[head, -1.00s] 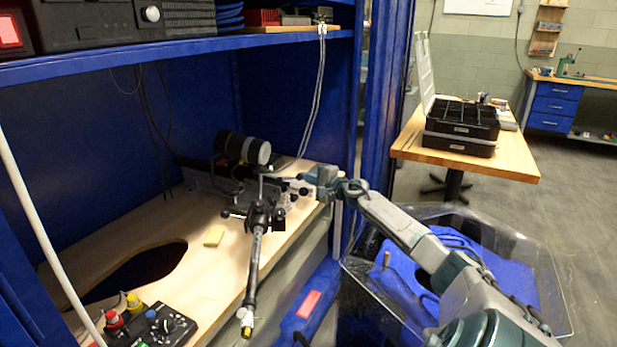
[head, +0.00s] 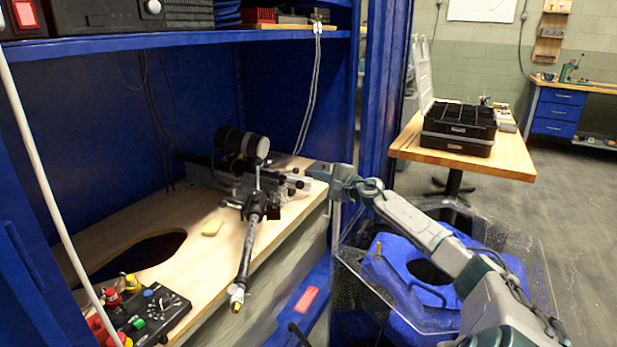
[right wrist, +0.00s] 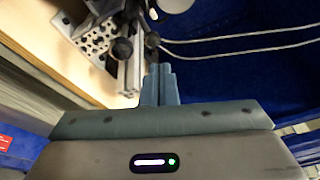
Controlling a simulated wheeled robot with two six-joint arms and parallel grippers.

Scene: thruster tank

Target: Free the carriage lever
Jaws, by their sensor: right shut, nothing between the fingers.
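The carriage (head: 245,185) is a metal and black assembly with dark knobs on a rail on the wooden bench top. A black cylinder with a pale end (head: 240,144) sits above it, and a long rod with a brass tip (head: 246,250) slants toward me. My right gripper (head: 307,174) is shut and empty at the carriage's right end. I cannot tell which knobbed part is the lever. My left gripper is out of view.
A control box (head: 150,312) with colored buttons stands front left. A clear tub (head: 510,270) with a blue piece lies below my right arm. Cables hang behind the carriage.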

